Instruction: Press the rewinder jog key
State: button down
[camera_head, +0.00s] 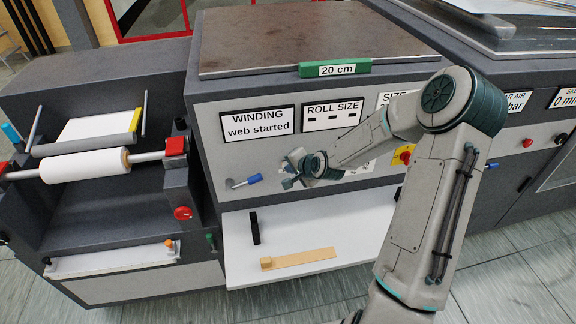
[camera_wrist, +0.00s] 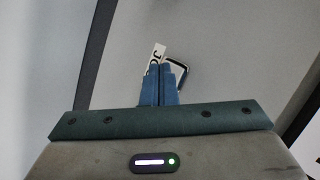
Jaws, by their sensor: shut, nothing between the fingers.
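My gripper (camera_head: 288,183) is in front of the grey rewinder panel, below the "WINDING web started" sign (camera_head: 258,123). In the wrist view its two blue fingers (camera_wrist: 161,70) are together, with nothing between them. A white label (camera_wrist: 157,52) starting with "JO" shows just past the fingertips, its rest hidden. A dark-rimmed, pale piece (camera_wrist: 181,68) shows right of the fingertips, partly covered; it may be the jog key. The key cannot be made out in the head view, where the gripper and wrist cover that part. Whether the fingertips touch it I cannot tell.
A lever with a blue grip (camera_head: 253,179) sticks out left of my gripper. A red-and-yellow switch (camera_head: 403,155) is to the right. A white shelf (camera_head: 340,230) with a wooden piece (camera_head: 300,258) lies below. A paper roll (camera_head: 85,165) is at left.

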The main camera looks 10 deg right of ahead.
dwell(0.4)
jog(key=shift+s, duration=0.8)
jog(key=s, duration=0.5)
jog(key=shift+p, duration=0.4)
dwell(0.4)
